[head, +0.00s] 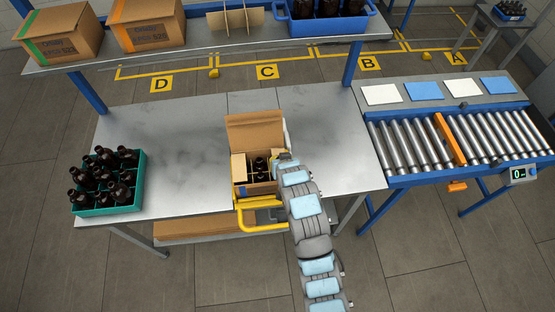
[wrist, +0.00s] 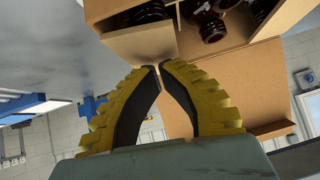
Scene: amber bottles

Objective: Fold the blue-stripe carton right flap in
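Dark bottles (head: 260,165) sit between dividers inside, and show in the wrist view (wrist: 212,25). My gripper (wrist: 158,67) is at the carton's right side, its yellow ribbed fingers brought together at the tips, close to a tan panel (wrist: 142,45); I cannot tell whether they touch it. The right flap is not clearly seen behind my gripper.
A teal crate (head: 141,180) of bottles stands at the table's left. A yellow-railed fixture (head: 243,222) is at the front edge by the carton. A shelf above holds two cartons (head: 62,37) (head: 150,28) and a blue crate (head: 330,28). A roller conveyor (head: 415,140) lies right.

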